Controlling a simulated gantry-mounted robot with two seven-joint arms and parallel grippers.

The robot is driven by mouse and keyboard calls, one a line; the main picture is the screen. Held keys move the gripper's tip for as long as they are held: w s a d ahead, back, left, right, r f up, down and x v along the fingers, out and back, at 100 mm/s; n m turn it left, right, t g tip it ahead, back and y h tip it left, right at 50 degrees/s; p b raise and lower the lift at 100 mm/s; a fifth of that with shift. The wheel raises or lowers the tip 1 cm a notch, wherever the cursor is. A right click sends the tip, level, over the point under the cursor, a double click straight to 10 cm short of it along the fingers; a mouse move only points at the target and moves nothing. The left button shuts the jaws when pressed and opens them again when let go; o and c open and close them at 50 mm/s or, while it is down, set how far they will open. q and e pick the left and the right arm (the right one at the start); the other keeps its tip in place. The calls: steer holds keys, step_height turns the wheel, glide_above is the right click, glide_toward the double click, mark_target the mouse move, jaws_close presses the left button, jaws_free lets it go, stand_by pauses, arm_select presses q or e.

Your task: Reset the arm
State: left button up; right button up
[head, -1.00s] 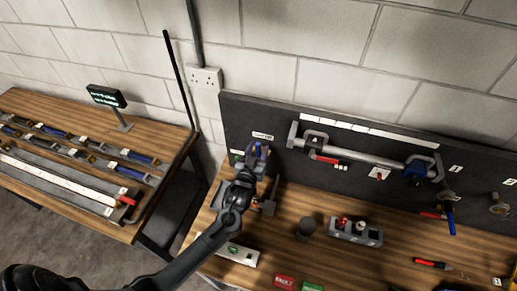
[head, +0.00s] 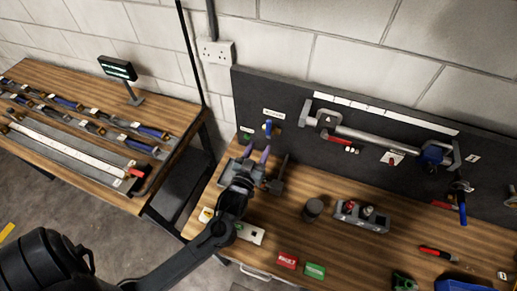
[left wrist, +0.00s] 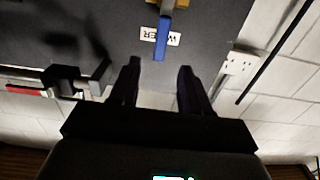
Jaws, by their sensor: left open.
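My left gripper (head: 256,156) is open and empty above the left end of the workbench, in front of the dark tool board. Its arm reaches in from the bottom left. In the left wrist view its two fingers (left wrist: 159,70) stand apart, with nothing between them. Beyond the fingertips a small blue-handled tool (left wrist: 162,38) hangs on the board beside a white label. The same tool shows in the head view (head: 268,127), just above and right of the fingertips, apart from them. My right gripper is not in view.
A long clamp (head: 375,137) hangs on the board (head: 290,100). A left table (head: 60,79) carries several tools and a small display (head: 117,68).

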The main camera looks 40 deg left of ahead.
arm_select(q)
steer(key=s+d+r+m+g+h+p, duration=0.1)
steer(key=s+d+m+g+h+p, duration=0.2)
steer(key=s, duration=0.8)
steer(key=s+d+r+m+g+h+p, duration=0.2)
steer(key=s+d+g+p, duration=0.4)
steer(key=s+g, duration=0.4)
steer(key=shift+s+d+m+h+p, duration=0.2)
steer(key=shift+s+m+h+p, duration=0.2)
steer(key=shift+s+h, duration=0.45)
steer(key=shift+s+r, duration=0.1)
stand_by(0.6)
